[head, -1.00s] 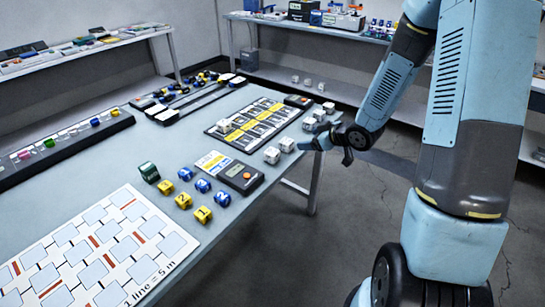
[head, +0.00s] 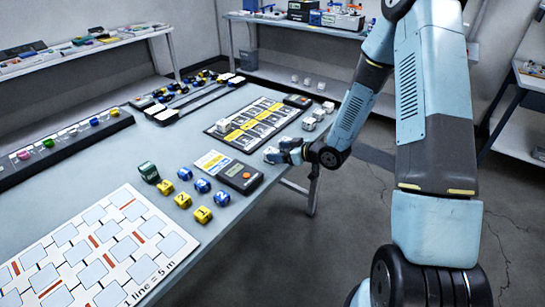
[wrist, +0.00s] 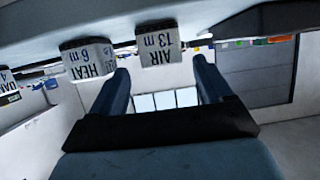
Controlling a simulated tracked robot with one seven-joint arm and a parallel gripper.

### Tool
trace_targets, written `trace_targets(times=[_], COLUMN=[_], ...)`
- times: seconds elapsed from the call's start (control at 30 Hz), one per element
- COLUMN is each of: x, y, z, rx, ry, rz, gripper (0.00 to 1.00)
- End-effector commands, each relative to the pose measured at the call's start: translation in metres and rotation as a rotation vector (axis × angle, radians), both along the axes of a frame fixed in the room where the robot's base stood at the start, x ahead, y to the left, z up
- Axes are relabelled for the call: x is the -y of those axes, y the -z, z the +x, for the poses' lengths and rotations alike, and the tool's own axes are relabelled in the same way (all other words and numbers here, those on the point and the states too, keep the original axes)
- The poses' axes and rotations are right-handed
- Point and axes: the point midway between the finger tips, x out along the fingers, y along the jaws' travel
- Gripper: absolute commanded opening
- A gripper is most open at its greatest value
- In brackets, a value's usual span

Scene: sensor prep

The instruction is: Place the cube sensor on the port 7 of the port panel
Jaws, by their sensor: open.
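The port panel (head: 211,132) is a dark board with yellow strips and several slots on the table; its port numbers are too small to read. White cube sensors stand near the table's right edge, three (head: 318,115) beside the panel. My gripper (head: 284,152) is open at the table edge, over the front two cubes and partly hiding them. In the inverted wrist view, a cube labelled "AIR 13 m" (wrist: 160,45) lies beyond the gap between my open fingers (wrist: 164,82), and a "HEAT 6 m" cube (wrist: 88,58) beside it. Nothing is held.
A scanner-like black box with an orange button (head: 240,176) lies left of my gripper. Blue and yellow blocks (head: 184,200) and a map board (head: 90,250) lie at the front left. Long racks (head: 60,150) stand further left. The floor right of the table is clear.

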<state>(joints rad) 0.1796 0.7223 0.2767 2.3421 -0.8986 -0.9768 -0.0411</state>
Motion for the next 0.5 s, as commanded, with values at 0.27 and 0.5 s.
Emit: trace_targets(times=[0.27,0.5], x=[-0.010,-0.033], y=[0.006,0.021], z=[0.007,0.017], rx=[0.000,-0.001], ry=[-0.001,-0.002], rz=[-0.001,0.000], gripper=[0.79,0.79])
